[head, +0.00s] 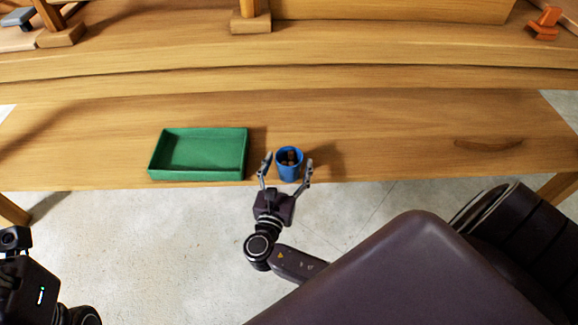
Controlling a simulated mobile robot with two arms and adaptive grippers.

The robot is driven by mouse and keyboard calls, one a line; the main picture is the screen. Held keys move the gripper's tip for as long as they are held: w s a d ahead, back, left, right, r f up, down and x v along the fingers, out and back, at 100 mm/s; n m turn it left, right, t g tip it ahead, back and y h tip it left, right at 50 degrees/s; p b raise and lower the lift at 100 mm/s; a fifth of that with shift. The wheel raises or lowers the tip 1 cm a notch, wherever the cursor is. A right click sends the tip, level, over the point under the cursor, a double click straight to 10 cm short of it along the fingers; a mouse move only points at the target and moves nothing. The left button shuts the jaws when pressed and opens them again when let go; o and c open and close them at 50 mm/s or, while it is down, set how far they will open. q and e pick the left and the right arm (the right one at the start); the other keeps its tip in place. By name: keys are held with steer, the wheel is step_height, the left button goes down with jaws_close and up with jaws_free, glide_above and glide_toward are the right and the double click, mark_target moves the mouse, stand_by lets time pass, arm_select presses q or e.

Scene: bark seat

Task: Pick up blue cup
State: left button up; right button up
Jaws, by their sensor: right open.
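A blue cup (289,172) stands upright near the front edge of the wooden bench, with something brown inside it. My right gripper (287,168) is open, with one finger on each side of the cup. Whether the fingers touch the cup cannot be told. Part of my left arm shows at the lower left, but its gripper fingers are not in view.
An empty-looking green tray (162,156) sits on the bench (400,130) just left of the cup. A raised wooden ledge (350,45) runs behind, with an orange object (545,22) at the far right. The bench right of the cup is clear.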

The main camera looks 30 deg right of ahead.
steer(key=shift+w+d, duration=0.3)
steer(key=c, duration=1.3)
